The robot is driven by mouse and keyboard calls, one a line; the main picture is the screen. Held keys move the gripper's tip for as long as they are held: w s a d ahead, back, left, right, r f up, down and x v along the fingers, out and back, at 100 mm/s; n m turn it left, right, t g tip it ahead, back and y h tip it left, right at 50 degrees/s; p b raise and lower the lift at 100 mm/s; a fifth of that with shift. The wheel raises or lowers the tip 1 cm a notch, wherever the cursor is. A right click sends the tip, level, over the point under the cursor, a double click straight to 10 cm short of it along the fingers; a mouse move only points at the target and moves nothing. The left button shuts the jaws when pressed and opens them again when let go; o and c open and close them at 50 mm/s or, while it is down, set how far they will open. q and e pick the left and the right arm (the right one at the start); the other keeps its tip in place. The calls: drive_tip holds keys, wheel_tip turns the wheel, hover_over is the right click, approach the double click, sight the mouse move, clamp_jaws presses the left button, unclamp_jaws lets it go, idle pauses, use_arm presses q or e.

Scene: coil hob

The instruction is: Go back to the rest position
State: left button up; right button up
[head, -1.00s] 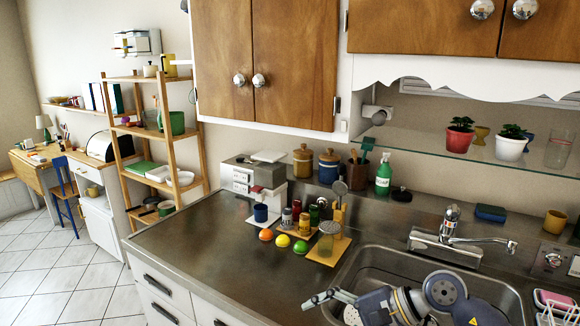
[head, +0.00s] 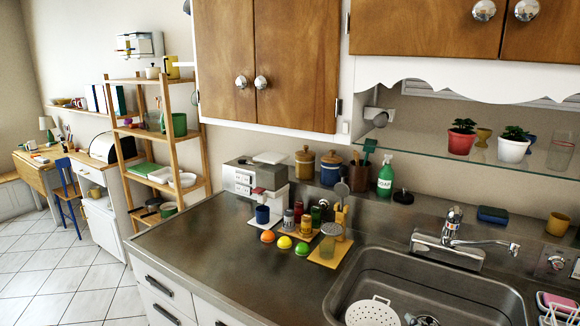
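Neither of my grippers shows in the head view now, and no arm is in the picture. The metal counter (head: 205,262) and the sink basin (head: 440,282) are in plain sight with nothing of mine over them. A white perforated strainer (head: 371,311) lies in the sink at the bottom edge of the view, partly cut off.
An orange, a lemon and a lime (head: 301,248) lie on the counter near several spice jars. A coffee machine (head: 254,183) stands behind. The faucet (head: 452,235) rises behind the sink. A pink-edged rack (head: 557,304) is at right. The counter's left part is clear.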

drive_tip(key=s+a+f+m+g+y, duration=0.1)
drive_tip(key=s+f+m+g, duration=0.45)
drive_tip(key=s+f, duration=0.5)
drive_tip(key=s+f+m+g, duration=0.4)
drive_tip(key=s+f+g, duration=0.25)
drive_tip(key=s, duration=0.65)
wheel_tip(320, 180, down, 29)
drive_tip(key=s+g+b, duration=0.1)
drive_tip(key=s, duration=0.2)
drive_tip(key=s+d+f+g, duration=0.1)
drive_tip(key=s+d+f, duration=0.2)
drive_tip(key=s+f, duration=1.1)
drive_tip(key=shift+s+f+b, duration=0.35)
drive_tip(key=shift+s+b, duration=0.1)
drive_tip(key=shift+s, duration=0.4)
